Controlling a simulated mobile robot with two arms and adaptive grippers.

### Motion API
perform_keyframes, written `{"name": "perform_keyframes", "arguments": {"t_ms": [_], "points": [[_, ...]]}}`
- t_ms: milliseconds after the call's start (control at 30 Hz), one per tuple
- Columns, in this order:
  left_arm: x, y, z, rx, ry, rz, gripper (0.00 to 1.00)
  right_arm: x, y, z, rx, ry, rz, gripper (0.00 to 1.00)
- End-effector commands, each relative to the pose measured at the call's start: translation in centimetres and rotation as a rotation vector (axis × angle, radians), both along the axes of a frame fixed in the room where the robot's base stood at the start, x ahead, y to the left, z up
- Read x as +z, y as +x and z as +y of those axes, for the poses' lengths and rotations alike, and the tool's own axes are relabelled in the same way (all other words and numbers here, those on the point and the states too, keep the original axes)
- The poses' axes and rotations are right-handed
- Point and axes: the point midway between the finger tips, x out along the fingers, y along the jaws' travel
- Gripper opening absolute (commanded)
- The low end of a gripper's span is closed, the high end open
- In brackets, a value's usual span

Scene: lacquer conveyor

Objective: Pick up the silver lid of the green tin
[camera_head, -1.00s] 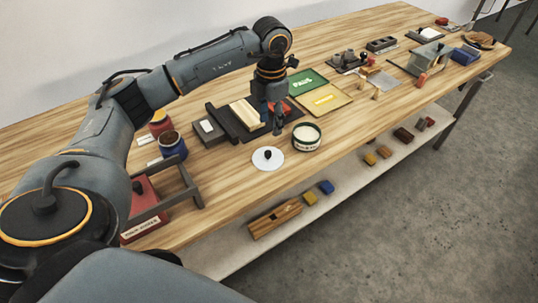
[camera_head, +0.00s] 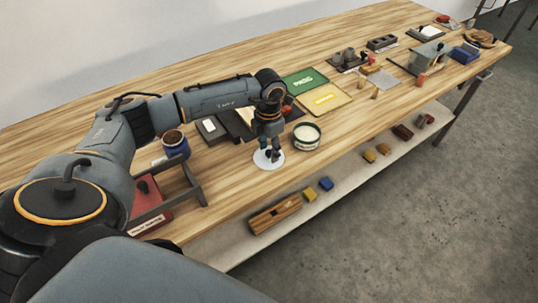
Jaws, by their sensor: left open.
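The silver lid (camera_head: 261,163) is a flat, pale disc lying on the wooden table near its front edge. My left gripper (camera_head: 269,155) points down right over the lid's middle, with its fingers apart. The fingers hide the lid's dark knob, and I cannot tell whether they touch it. The green tin (camera_head: 307,138) stands uncovered just to the right of the lid, with pale contents showing. My right gripper is out of view.
A blue jar (camera_head: 174,146) and a red box (camera_head: 150,207) by a dark frame stand to the left. Green (camera_head: 305,82) and yellow (camera_head: 325,99) boards lie behind the tin. A lower shelf holds a wooden block (camera_head: 275,214). Bare table surrounds the lid's left.

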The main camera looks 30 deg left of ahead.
Motion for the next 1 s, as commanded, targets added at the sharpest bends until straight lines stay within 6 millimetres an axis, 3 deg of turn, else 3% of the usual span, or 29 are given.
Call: {"name": "perform_keyframes", "arguments": {"t_ms": [67, 200, 300, 733, 933, 1000], "points": [[0.0, 0.0, 0.0, 0.0, 0.0, 0.0, 0.45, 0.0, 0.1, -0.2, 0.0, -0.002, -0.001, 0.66], [0.0, 0.0, 0.0, 0.0, 0.0, 0.0, 0.16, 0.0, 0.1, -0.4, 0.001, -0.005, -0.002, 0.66], [0.0, 0.0, 0.0, 0.0, 0.0, 0.0, 0.0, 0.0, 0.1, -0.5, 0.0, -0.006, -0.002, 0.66], [0.5, 0.0, 0.0, -0.001, 0.001, -0.001, 0.0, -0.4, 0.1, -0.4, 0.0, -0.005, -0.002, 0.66], [2.8, 0.2, 0.1, -0.001, 0.001, -0.006, 0.0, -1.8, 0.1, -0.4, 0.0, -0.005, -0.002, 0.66], [4.0, -0.8, 0.1, -0.002, 0.001, -0.003, 0.0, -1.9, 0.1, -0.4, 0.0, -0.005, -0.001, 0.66]]}}
